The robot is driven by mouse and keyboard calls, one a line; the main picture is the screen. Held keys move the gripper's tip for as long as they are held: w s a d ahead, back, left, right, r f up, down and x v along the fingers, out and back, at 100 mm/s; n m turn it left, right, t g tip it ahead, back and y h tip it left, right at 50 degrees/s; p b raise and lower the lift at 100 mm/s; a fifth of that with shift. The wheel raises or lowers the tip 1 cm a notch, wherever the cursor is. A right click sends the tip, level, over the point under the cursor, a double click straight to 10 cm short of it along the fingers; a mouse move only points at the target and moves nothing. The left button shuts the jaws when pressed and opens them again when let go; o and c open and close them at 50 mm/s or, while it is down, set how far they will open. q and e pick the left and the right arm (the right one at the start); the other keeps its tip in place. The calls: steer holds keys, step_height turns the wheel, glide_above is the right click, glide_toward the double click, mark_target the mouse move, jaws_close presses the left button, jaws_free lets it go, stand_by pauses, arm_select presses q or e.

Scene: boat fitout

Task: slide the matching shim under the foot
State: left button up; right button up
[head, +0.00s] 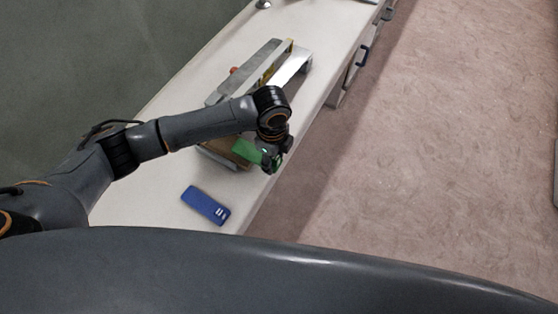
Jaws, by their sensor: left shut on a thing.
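My left gripper (272,164) is over the front edge of the white counter, shut on a green shim (250,151). The green shim points left from the jaws, close to a brown block (225,152); I cannot tell whether they touch. A blue shim (205,205) with white marks lies flat on the counter, nearer to me. A grey metal frame with long rails (288,68) stands behind my left arm, which hides part of it. I cannot make out the foot clearly. My right gripper is not in view.
The white counter (160,205) runs from lower left to upper right. Drawers with dark handles (364,55) line the counter's front. The pinkish floor (440,150) to the right is clear.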

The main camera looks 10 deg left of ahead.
mark_target(249, 151)
arm_select(q)
steer(key=shift+w+a+f+b, duration=0.1)
steer(key=shift+w+a+b, duration=0.15)
steer(key=shift+a, duration=0.3)
steer(key=shift+w+a+f+b, duration=0.1)
steer(key=shift+a+b, duration=0.15)
steer(key=shift+a, duration=0.25)
steer(key=shift+w+a+b, duration=0.3)
steer(key=shift+a+b, duration=0.15)
steer(key=shift+a, duration=0.35)
steer(key=shift+w+a+b, duration=0.3)
steer(key=shift+a+b, duration=0.15)
steer(key=shift+a, duration=0.35)
steer(key=shift+w+a, duration=0.1)
steer(key=shift+a, duration=0.15)
steer(key=shift+w+a+p, duration=0.25)
steer(key=shift+a+p, duration=0.15)
steer(key=shift+a, duration=0.25)
steer(key=o, duration=1.2)
steer(key=shift+o, duration=0.2)
